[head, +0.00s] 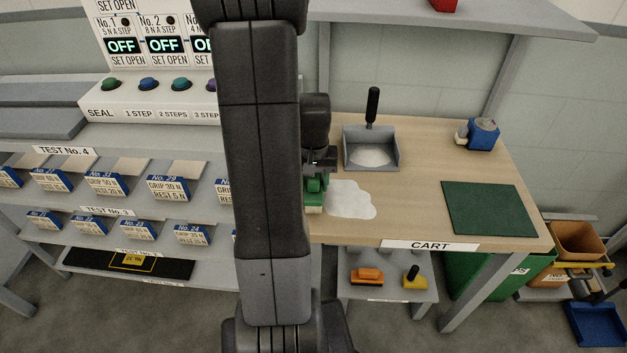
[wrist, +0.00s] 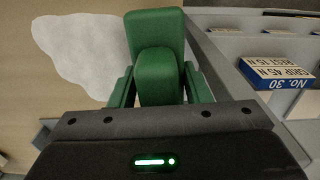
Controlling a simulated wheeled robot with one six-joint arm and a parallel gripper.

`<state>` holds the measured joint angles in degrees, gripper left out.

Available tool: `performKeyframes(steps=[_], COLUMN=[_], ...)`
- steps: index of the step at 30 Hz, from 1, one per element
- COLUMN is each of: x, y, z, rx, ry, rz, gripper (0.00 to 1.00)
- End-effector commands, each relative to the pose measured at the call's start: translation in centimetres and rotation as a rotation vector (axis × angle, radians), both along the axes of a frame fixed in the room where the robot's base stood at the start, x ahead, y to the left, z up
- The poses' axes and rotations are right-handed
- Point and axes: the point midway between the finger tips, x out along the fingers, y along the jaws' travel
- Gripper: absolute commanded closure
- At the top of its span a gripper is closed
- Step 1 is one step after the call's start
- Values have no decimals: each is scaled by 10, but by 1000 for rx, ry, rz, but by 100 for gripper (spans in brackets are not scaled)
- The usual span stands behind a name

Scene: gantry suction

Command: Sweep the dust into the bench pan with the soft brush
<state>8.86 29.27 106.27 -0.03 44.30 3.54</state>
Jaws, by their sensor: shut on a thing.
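My gripper (head: 319,167) is shut on a green brush (head: 314,197) with a pale bristle edge, held at the left end of the cart top. In the wrist view the brush (wrist: 158,32) reaches out from between my fingers (wrist: 160,88). A flat white patch of dust (head: 351,201) lies on the wood just right of the brush; I cannot tell if they touch. The grey bench pan (head: 391,158) stands behind the dust, its black handle upright at the back and whitish dust inside it. The dust patch also shows in the wrist view (wrist: 78,50).
The cart top (head: 420,165) also carries a dark green mat (head: 488,209) and a blue device (head: 483,134) at the right. An orange brush (head: 367,277) and a yellow one (head: 414,279) lie on the shelf below. A grey rack (head: 150,211) with labelled blocks stands close on the left.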

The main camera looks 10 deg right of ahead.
Motion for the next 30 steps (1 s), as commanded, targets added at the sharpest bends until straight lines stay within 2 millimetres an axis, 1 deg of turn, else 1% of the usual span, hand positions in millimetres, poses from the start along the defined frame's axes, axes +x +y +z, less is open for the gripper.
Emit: performKeyframes(steps=[5, 6, 11, 17, 28, 30], x=[0, 0, 0, 0, 0, 0], y=[0, 0, 0, 0, 0, 0], z=[1, 1, 1, -1, -13, -11], rx=[0, 0, 0, 0, 0, 0], ry=[0, 0, 0, 0, 0, 0], rz=[0, 0, 0, 0, 0, 0], gripper=[93, 61, 92, 93, 93, 93])
